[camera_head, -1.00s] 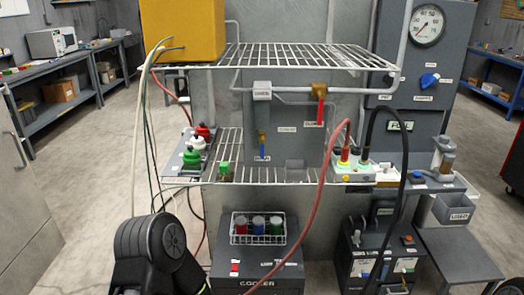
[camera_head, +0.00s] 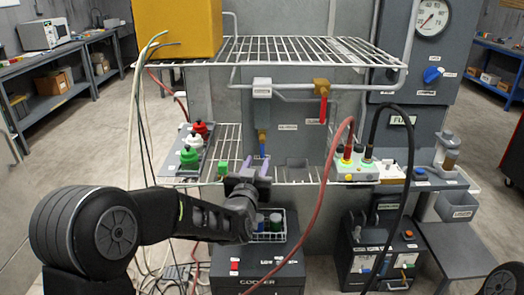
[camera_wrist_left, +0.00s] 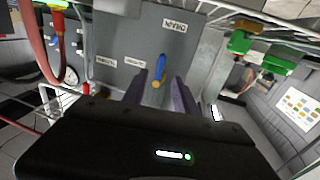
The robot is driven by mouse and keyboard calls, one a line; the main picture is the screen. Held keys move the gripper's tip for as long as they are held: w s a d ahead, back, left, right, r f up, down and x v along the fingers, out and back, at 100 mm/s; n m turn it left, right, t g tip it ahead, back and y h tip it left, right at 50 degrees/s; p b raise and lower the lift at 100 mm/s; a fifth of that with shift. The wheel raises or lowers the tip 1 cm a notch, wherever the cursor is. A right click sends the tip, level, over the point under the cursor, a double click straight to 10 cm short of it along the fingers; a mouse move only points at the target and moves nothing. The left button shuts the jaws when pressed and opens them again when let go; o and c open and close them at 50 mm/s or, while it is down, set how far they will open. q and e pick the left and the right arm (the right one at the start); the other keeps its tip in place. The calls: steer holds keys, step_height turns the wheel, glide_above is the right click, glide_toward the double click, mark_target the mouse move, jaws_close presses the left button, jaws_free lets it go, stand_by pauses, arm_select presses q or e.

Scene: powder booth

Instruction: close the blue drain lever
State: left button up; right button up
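The blue drain lever (camera_head: 262,149) hangs straight down from a brass valve on the pipe in front of the grey panel. It also shows in the left wrist view (camera_wrist_left: 160,67), above a small brass part. My left gripper (camera_head: 257,165) is just below and in front of the lever in the head view. Its two purple-grey fingers (camera_wrist_left: 163,88) are apart, and in the left wrist view the lever appears in the gap between them. I cannot tell whether either finger touches it. My right gripper is not in view.
A red lever (camera_head: 323,108) hangs from another brass valve to the right. The wire shelf (camera_head: 300,50) is above. Green and red knobs (camera_head: 190,155) stand at left. A red hose (camera_head: 322,190) and a black cable (camera_head: 405,200) hang at right. The cooler (camera_head: 262,270) stands below.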

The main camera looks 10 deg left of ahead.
mark_target(262, 152)
arm_select(q)
steer(key=shift+w+f, duration=0.1)
steer(key=w, duration=0.2)
steer(key=w+p, duration=0.1)
steer(key=w, duration=0.2)
steer(key=w+p, duration=0.1)
steer(key=w, duration=0.1)
steer(key=shift+w+a, duration=0.25)
steer(key=shift+w, duration=0.1)
steer(key=shift+c, duration=0.2)
jaws_close()
